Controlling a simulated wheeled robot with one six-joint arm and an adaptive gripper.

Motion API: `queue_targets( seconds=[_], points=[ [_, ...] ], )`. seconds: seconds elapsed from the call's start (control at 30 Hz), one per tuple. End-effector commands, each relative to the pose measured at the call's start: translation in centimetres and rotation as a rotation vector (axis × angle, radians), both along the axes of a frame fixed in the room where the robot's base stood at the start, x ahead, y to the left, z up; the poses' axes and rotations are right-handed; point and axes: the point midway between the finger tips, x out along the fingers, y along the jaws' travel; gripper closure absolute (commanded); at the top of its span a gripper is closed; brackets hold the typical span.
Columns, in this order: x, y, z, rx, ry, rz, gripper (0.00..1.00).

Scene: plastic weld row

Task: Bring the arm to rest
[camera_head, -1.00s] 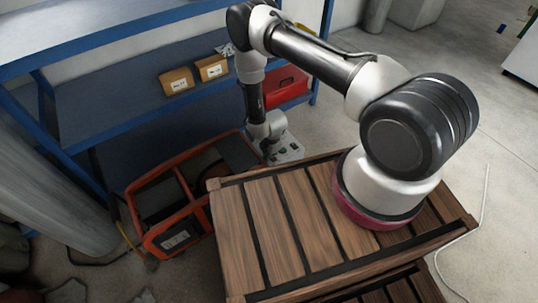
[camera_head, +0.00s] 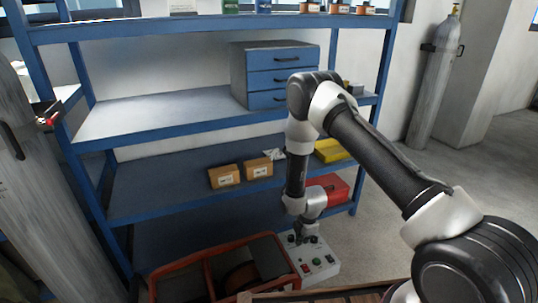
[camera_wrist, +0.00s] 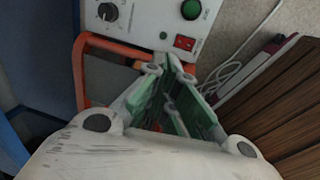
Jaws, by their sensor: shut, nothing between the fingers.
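My arm reaches from the lower right of the head view up to a bent elbow, and its forearm hangs down in front of the blue shelf. My gripper (camera_head: 303,238) points down near the control box (camera_head: 318,272), small and partly hidden in the head view. In the wrist view my gripper (camera_wrist: 166,82) is shut and empty, its green-padded fingers together. The grey-white control box (camera_wrist: 150,22), with a knob, a green button and a red switch, lies beyond the fingertips. I cannot tell the gap between them.
An orange-framed open tote (camera_head: 208,258) stands left of the box. The blue shelf (camera_head: 150,128) behind carries two cardboard boxes (camera_head: 224,176), a red case (camera_head: 328,187) and a drawer cabinet (camera_head: 282,75). A wooden crate (camera_wrist: 290,100) is close on the right.

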Motion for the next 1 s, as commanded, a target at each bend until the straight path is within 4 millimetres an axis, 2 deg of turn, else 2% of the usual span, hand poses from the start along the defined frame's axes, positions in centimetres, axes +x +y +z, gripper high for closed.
queue_targets(
  seconds=[0.07,0.17,0.3,0.37,0.5,0.67,0.83,1.0],
  points=[
    [-0.3,-0.1,-0.1,0.004,0.016,-0.057,1.0],
    [-1.9,-0.6,-0.2,-0.005,0.083,-0.194,1.0],
    [-7.6,-2.5,-0.1,-0.079,0.253,-0.443,1.0],
    [-9.3,-3.1,1.5,-0.114,0.307,-0.554,1.0],
    [-11.1,-4.2,7.4,-0.176,0.371,-0.788,1.0],
    [-11.9,-5.3,14.8,-0.211,0.386,-1.007,1.0],
    [-13.3,-7.2,24.4,-0.22,0.372,-1.249,1.0],
    [-15.8,-9.4,33.3,-0.19,0.331,-1.459,1.0]
  ],
)
